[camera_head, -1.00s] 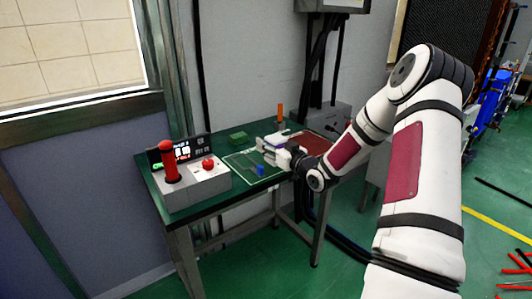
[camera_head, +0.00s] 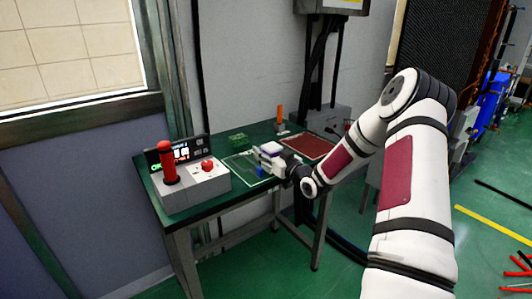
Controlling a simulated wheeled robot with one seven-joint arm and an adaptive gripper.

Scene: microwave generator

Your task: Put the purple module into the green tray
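The green tray (camera_head: 236,170) is a flat, light-outlined green area on the table's middle. My gripper (camera_head: 262,156) is low over the right part of this tray. A small pale purple patch (camera_head: 271,147) shows at the gripper; it may be the purple module, but it is too small to tell it from a gripper part. The finger gap is too small to read. A small blue block (camera_head: 261,172) is just below the gripper in the picture, partly hidden by it. A green block (camera_head: 237,138) sits behind the tray.
A grey control box (camera_head: 195,187) with a red-topped post (camera_head: 168,160) and red button (camera_head: 207,165) stands at the table's left. A dark display (camera_head: 178,150) is behind it. A red tray (camera_head: 310,146) and an orange upright piece (camera_head: 280,114) are at the right back.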

